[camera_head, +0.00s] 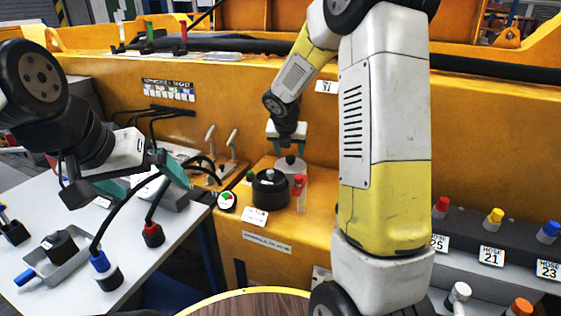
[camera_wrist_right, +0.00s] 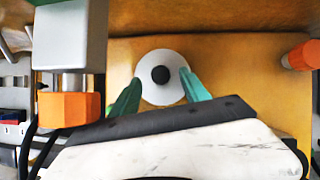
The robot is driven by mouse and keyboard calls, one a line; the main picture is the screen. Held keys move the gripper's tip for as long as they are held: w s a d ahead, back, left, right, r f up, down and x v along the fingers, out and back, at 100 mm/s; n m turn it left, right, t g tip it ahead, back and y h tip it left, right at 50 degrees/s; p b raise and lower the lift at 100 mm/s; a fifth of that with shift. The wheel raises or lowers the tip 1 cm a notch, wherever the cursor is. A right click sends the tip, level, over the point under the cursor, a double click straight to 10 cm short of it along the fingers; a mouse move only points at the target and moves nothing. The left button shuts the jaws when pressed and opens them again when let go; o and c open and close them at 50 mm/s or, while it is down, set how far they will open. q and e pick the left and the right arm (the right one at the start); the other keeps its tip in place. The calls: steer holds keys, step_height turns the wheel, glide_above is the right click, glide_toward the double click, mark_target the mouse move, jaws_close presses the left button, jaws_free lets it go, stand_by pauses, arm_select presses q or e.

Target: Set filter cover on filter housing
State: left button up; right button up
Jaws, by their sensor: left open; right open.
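A pale round disc with a black knob (camera_head: 290,161), which looks like the filter cover, is on the yellow ledge side of the machine. In the right wrist view the disc (camera_wrist_right: 160,94) lies between the teal fingertips. What is directly under it is hidden, so I cannot tell whether it rests on the filter housing. A black round pot-like part (camera_head: 270,190) stands beside it on the ledge; I cannot tell whether this is the housing. My right gripper (camera_head: 288,148) is open, pointing down at the disc. My left gripper (camera_head: 145,181) is open and empty above the grey table.
A red-handled part (camera_head: 299,184) stands close right of the black pot. The grey table (camera_head: 140,270) holds a tray with a black part (camera_head: 61,244) and black hose ends with blue (camera_head: 99,261) and red collars (camera_head: 152,231). Numbered hose ports (camera_head: 492,222) line the right.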

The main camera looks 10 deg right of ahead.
mark_target(290, 157)
steer(key=shift+x, duration=1.55)
steer(key=shift+s, duration=0.1)
jaws_close()
steer(key=shift+r, duration=0.1)
